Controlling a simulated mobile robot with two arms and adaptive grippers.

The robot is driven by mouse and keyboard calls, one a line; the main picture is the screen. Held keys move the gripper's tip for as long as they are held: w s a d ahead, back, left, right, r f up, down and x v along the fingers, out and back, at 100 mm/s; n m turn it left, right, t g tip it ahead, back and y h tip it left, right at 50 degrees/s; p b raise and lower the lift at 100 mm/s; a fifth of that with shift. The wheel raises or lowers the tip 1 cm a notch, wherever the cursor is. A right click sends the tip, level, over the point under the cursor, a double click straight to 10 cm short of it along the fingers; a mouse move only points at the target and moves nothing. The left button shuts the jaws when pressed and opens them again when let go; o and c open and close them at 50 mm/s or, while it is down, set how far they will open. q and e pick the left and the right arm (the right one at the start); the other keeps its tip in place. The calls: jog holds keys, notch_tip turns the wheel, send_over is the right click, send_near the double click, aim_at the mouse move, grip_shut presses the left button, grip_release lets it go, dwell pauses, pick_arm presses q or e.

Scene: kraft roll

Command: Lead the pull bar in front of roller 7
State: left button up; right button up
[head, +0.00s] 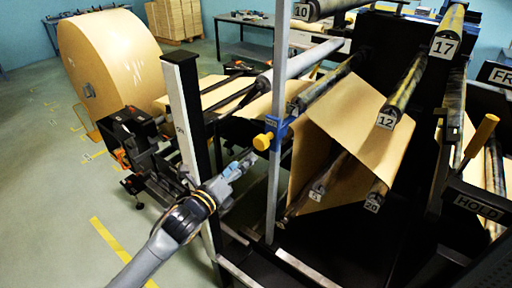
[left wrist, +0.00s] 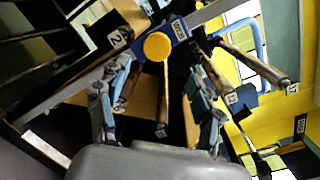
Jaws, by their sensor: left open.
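A yellow round knob (head: 263,141) sits at a blue bracket (head: 277,132) on the grey upright post; it may be the end of the pull bar, but I cannot tell. My left gripper (head: 245,162) is open and empty, just left of and below the knob. In the left wrist view the knob (left wrist: 157,46) shows beyond and between the spread fingers (left wrist: 158,105), apart from them. Brown kraft web (head: 353,115) hangs around rollers at the right. I cannot read a number 7 on any roller. My right gripper is out of view.
Rollers labelled 10 (head: 318,9), 12 (head: 398,97), 17 (head: 450,28) and 20 (head: 376,193) stick out near the post. A white-faced black column (head: 183,110) stands beside my left arm. A big kraft roll (head: 112,65) stands at left. Floor at lower left is free.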

aim_at(259, 146)
pick_arm(q)
jog(key=b+x, duration=0.1)
jog(key=x, duration=0.2)
jog(key=b+x, duration=0.2)
jog(key=x, duration=0.1)
jog(key=b+x, duration=0.1)
jog(key=x, duration=0.3)
jog(key=shift+w+f+b, duration=0.1)
jog(key=shift+f+b, duration=0.15)
jog(key=shift+b, duration=0.15)
jog(key=shift+b+x, duration=0.3)
jog(key=shift+x, duration=0.45)
jog(key=shift+r, duration=0.15)
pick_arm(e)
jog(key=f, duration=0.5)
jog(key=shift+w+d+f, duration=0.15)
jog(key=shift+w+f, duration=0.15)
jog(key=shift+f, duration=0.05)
